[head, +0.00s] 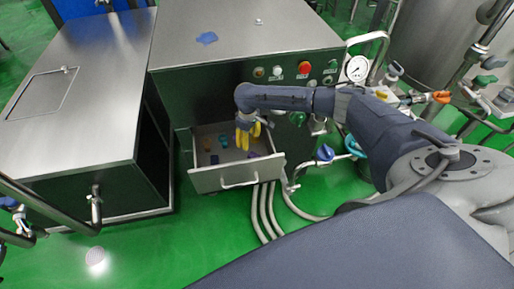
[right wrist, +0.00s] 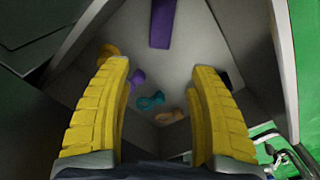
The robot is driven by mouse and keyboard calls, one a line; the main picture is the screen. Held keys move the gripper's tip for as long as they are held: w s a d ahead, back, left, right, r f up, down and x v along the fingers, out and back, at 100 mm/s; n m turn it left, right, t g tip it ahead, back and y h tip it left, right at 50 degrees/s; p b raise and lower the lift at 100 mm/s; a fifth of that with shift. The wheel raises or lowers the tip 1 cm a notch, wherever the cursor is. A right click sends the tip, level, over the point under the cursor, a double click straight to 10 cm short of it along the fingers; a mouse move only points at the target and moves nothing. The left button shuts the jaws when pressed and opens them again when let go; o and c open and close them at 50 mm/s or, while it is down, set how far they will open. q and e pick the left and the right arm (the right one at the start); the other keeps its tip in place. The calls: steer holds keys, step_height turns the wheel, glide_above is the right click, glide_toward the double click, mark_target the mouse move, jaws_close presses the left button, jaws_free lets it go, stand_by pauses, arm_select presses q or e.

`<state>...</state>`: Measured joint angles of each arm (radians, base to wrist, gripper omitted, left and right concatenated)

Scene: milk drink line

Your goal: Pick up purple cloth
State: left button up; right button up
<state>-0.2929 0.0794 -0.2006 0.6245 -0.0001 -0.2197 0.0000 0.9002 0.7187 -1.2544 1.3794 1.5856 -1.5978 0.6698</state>
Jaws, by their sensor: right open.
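A flat purple piece (head: 254,155), which looks like the purple cloth, lies in the open metal drawer (head: 207,183), near its front right. In the right wrist view a purple strip (right wrist: 162,22) lies on the drawer floor, beyond the fingertips. A smaller purple object (head: 214,159) lies further left in the drawer; it also shows in the right wrist view (right wrist: 137,80). My right gripper (head: 247,147) has yellow fingers and points down into the drawer. Its fingers (right wrist: 160,68) are spread and empty. My left gripper is not in view.
An orange object (head: 207,146) and a teal one (head: 223,141) also lie in the drawer. The drawer walls surround the gripper closely. A red button (head: 304,68) and a gauge (head: 357,68) are near my right arm.

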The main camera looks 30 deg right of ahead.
mark_target(250, 153)
step_height(250, 153, down, 7)
steer(key=shift+r, duration=0.1)
steer(key=shift+d+f, duration=0.1)
steer(key=shift+f, duration=2.7)
steer(key=shift+c, duration=0.2)
steer(key=c, duration=1.1)
steer(key=shift+c, duration=0.7)
steer(key=shift+r, duration=0.1)
